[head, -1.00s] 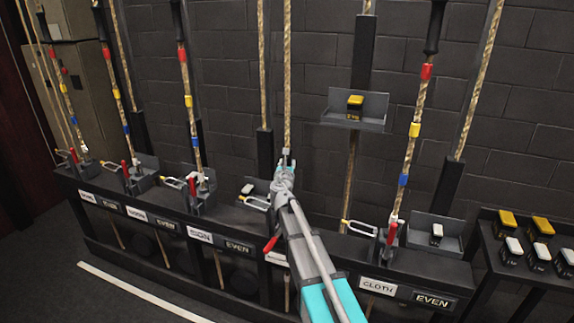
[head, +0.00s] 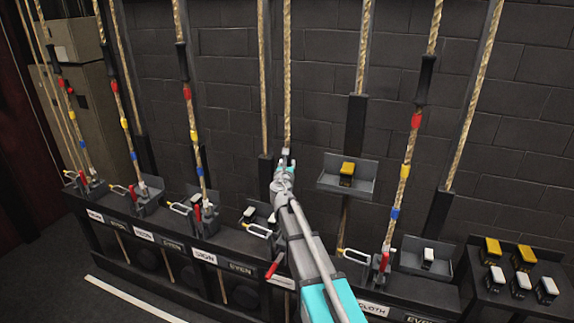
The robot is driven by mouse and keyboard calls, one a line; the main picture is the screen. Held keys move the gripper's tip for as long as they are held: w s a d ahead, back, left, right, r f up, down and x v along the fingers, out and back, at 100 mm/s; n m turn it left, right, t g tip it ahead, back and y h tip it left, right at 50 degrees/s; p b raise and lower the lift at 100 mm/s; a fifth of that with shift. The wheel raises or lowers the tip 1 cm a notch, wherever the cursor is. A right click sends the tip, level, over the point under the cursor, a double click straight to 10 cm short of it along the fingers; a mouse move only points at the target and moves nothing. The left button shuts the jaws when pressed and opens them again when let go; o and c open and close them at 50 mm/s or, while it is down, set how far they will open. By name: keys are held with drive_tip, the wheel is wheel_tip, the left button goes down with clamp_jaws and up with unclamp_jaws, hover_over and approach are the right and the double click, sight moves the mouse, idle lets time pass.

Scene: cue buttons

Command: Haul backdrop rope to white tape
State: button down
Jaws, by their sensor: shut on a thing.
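My gripper (head: 285,172) is shut on a tan rope (head: 287,75), the backdrop rope as far as I can tell, in the middle of the head view. The rope runs straight up from it. A small pale piece shows at the fingertips; I cannot tell if it is tape. No coloured bands show on this rope above my gripper. My arm hides the rope below and most of that station's label. Beside the arm are a metal loop (head: 257,229) and a red handle (head: 275,265).
To the right, a grey tray (head: 335,183) holds a yellow-topped weight (head: 347,173). The CLOTH rope (head: 408,155) carries red, yellow and blue bands, with a pale piece at its foot. Banded ropes stand left. A rack with weights (head: 508,298) is far right.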

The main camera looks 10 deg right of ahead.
sight(287, 82)
wheel_tip(287, 82, up, 30)
drive_tip(key=p, duration=2.8)
drive_tip(key=shift+p, duration=0.4)
drive_tip(key=shift+c, duration=1.6)
unclamp_jaws()
drive_tip(key=shift+f, duration=0.1)
drive_tip(key=v, duration=1.2)
drive_tip(key=shift+c, duration=0.2)
